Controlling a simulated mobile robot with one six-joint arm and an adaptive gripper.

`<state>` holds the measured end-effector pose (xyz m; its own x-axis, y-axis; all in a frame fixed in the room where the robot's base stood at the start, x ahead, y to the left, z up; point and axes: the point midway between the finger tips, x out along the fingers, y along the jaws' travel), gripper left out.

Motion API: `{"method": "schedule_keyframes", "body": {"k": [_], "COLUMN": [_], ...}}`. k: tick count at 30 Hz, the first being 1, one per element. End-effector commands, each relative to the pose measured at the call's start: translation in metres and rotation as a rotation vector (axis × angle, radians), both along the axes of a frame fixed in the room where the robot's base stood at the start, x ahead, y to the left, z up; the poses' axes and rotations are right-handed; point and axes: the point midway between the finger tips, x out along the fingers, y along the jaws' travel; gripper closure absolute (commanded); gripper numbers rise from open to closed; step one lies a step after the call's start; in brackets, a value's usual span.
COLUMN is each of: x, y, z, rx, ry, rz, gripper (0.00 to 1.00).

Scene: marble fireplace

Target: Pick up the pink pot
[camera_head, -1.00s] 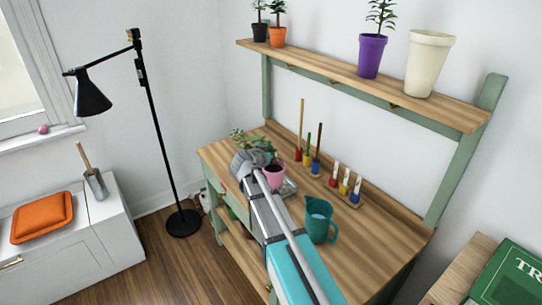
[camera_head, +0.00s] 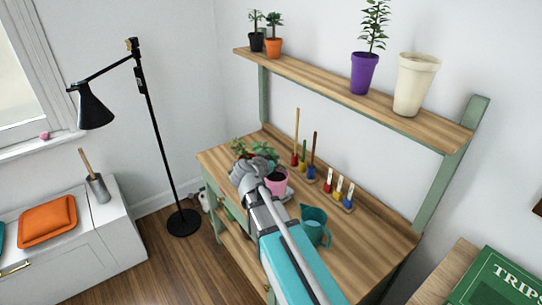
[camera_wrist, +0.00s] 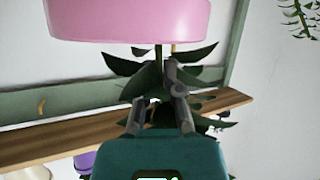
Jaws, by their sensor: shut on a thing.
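The pink pot (camera_head: 277,186) is at the back left of the wooden workbench, partly hidden behind my gripper (camera_head: 262,164); dark soil shows inside it. In the wrist view the picture is upside down, and the pink pot (camera_wrist: 130,18) fills the top, its rim facing down in the picture. Green leaves and a stem (camera_wrist: 158,72) grow out of it between the fingers of my gripper (camera_wrist: 165,85). The gripper appears shut on this plant close to the rim. Whether the pot's base touches the bench is hidden.
A teal jug (camera_head: 314,225) stands to the pot's right. Behind are racks of coloured tools (camera_head: 303,160) and (camera_head: 338,191). Small potted plants (camera_head: 240,147) stand just left behind my gripper. A shelf (camera_head: 340,92) with pots runs above. Bare bench (camera_head: 370,240) lies at the right.

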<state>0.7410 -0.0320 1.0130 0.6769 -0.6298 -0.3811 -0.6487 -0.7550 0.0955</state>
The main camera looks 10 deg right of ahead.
Motion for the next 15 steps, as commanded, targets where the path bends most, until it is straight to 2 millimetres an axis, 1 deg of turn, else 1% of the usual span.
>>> {"method": "schedule_keyframes", "body": {"k": [1,6,10,15], "x": [-0.012,-0.031,-0.039,-0.042], "y": [0.000,0.001,0.002,0.002], "z": [0.008,0.015,0.018,0.019], "rx": [-0.001,-0.001,-0.001,-0.001], "ry": [0.000,0.000,0.000,0.000], "rz": [0.000,0.000,0.000,0.000], "gripper": [1.00,1.00,1.00,1.00]}}
